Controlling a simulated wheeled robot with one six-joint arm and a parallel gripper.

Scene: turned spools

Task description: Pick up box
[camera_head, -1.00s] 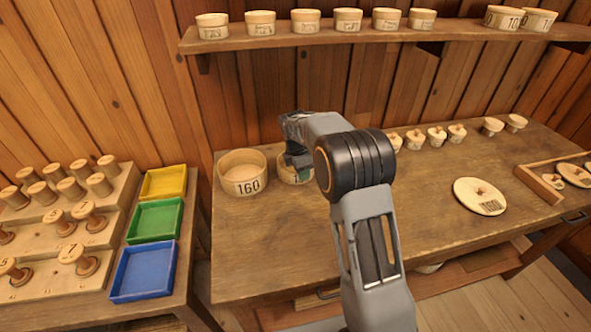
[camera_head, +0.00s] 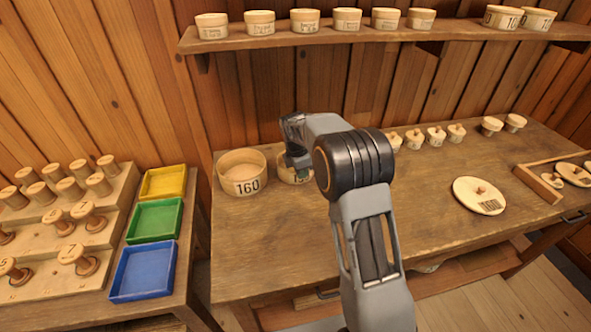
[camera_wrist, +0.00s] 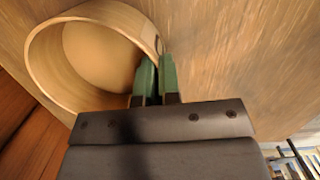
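A round, open wooden box (camera_head: 293,173) stands on the workbench, partly hidden behind my gripper; only the start of its number shows. In the wrist view a round open box (camera_wrist: 60,50) fills the upper left, its inside empty. My gripper (camera_head: 300,173) is at this box in the head view. In the wrist view its green fingers (camera_wrist: 158,68) are close together at the box's right rim, one on the inner side and one on the outer. They appear shut on the wall. The box seems to rest on the bench.
A larger open box marked 160 (camera_head: 242,173) stands just left. A shelf (camera_head: 330,38) with several boxes hangs above. The bench front is clear.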

